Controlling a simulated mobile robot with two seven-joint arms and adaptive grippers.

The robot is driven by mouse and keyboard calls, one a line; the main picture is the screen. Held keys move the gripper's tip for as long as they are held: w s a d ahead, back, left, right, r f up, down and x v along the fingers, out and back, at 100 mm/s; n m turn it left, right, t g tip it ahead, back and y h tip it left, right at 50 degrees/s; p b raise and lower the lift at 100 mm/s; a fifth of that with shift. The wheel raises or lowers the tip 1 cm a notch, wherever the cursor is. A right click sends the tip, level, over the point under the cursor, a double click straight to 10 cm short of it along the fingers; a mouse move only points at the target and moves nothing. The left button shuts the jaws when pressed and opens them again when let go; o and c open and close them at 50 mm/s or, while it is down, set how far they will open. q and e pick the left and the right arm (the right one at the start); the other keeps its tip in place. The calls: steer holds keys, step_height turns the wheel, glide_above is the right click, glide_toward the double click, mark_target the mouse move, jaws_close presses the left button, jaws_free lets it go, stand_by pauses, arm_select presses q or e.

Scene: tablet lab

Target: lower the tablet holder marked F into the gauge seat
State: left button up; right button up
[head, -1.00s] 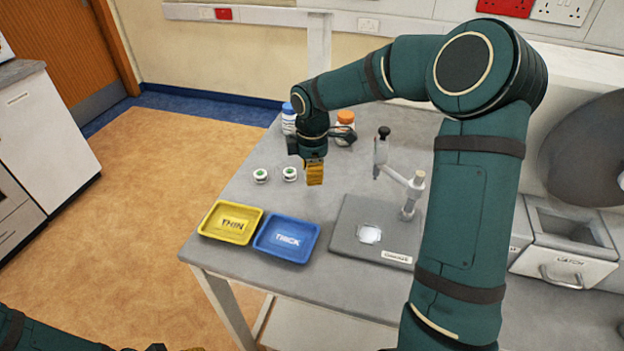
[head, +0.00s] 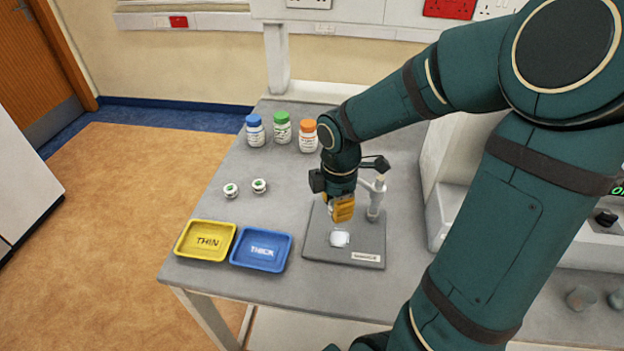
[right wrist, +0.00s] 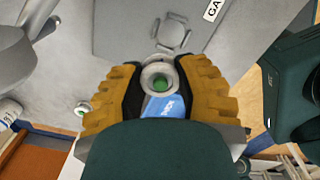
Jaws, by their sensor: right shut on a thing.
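My right gripper (head: 342,212) is shut on a small round white holder with a green top. My left gripper is not in view.
The gauge post (head: 376,198) stands close to the right of my gripper. Two similar holders (head: 231,190) (head: 260,185) stand at left. A yellow THIN tray (head: 207,256) and blue THICK tray (head: 261,266) lie near the front edge. Three bottles (head: 282,129) stand behind.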

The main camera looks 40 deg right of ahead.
mark_target(338, 238)
steer(key=shift+s, duration=0.85)
steer(key=shift+f, duration=0.2)
steer(key=shift+f+b, duration=1.3)
steer(key=shift+a+f+b, duration=0.1)
steer(key=shift+f+b, duration=1.75)
steer(key=shift+f, duration=0.15)
steer(key=shift+f, duration=0.55)
